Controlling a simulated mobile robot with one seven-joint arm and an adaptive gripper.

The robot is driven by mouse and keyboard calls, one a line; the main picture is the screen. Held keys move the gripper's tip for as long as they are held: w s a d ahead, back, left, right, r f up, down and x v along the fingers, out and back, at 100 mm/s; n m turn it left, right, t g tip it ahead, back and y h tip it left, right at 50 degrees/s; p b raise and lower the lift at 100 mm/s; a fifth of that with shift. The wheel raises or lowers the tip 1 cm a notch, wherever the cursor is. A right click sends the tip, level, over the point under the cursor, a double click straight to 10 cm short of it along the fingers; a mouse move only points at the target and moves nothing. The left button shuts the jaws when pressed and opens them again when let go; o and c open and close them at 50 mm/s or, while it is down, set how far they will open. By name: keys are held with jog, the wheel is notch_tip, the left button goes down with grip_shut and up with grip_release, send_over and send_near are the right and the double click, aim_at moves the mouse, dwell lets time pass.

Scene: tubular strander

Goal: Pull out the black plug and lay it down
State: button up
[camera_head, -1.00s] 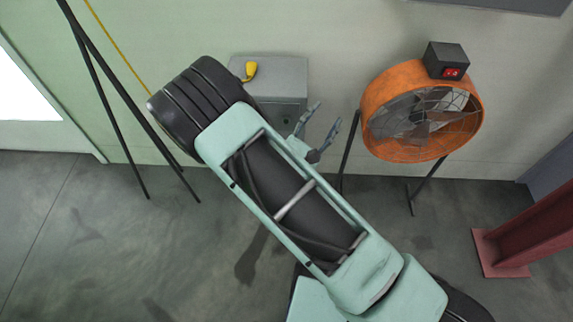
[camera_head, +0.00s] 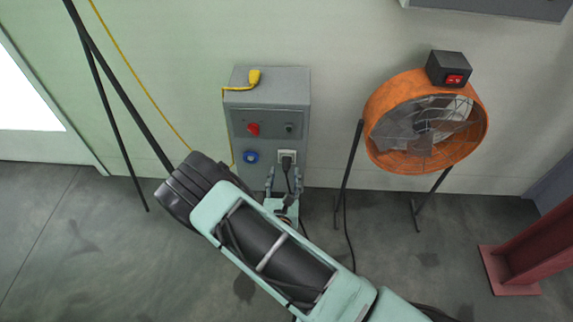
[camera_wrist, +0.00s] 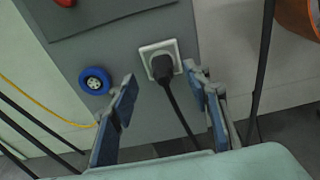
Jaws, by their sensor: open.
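The black plug (camera_head: 287,162) sits in a white socket (camera_head: 281,154) on the front of the grey cabinet (camera_head: 240,97). In the wrist view the black plug (camera_wrist: 162,69) is in the white socket (camera_wrist: 147,54), with its black cable (camera_wrist: 180,115) hanging down. My gripper (camera_head: 284,172) is open in front of the cabinet. In the wrist view my gripper (camera_wrist: 161,84) has one finger on each side of the plug and cable, apart from them. Nothing is held.
A yellow plug (camera_head: 254,77) with a yellow cable lies on the cabinet top. The front has a red knob (camera_head: 253,129) and a blue socket (camera_head: 250,156). An orange fan (camera_head: 425,120) stands at right, a red post (camera_head: 525,245) farther right. Black stand legs (camera_head: 117,115) are at left.

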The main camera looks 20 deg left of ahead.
aim_at(286, 170)
jog(key=x, duration=0.2)
jog(key=b+x, duration=0.1)
jog(key=x, duration=0.2)
jog(key=shift+d+f, duration=0.15)
jog(key=shift+f, duration=0.1)
grip_shut()
